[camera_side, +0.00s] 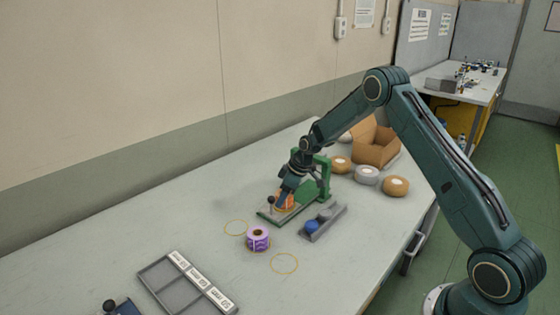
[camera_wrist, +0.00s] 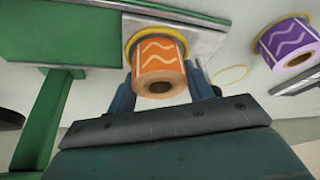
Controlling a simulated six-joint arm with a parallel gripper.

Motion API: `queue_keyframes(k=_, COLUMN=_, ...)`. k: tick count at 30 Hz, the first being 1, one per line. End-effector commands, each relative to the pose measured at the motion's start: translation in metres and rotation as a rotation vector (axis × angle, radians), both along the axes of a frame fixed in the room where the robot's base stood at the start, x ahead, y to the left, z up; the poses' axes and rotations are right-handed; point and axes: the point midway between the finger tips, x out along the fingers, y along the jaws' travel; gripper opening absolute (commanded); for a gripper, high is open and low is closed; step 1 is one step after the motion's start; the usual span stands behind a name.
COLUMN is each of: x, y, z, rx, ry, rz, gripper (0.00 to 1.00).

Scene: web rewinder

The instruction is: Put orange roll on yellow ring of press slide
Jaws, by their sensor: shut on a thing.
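The orange roll (camera_wrist: 160,67) has a pale wavy line and a brown core. In the wrist view it stands between the two fingers of my gripper (camera_wrist: 172,88), which is shut on it. The yellow ring (camera_wrist: 132,42) shows around the roll's far end, on the grey plate of the press slide (camera_wrist: 197,40). The roll appears to be at the ring; I cannot tell if it touches the plate. In the side view my gripper (camera_side: 287,190) is low over the slide of the green press (camera_side: 322,178), with the orange roll (camera_side: 285,203) partly hidden by it.
A purple roll (camera_side: 258,239) stands left of the press, between two yellow circles on the table. A grey tray with a blue ball (camera_side: 311,227) is close in front of the press. Several tape rolls and a cardboard box (camera_side: 375,146) are behind. A divided tray (camera_side: 186,284) lies at front left.

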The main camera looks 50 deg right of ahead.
Motion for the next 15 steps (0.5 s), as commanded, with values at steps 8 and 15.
queue_keyframes(k=8, x=0.0002, y=-0.0001, z=-0.0019, rx=0.000, ry=-0.001, rz=0.000, gripper=0.65)
queue_keyframes(k=15, x=0.0001, y=-0.0001, z=-0.0019, rx=0.000, ry=0.000, rz=0.000, gripper=0.77)
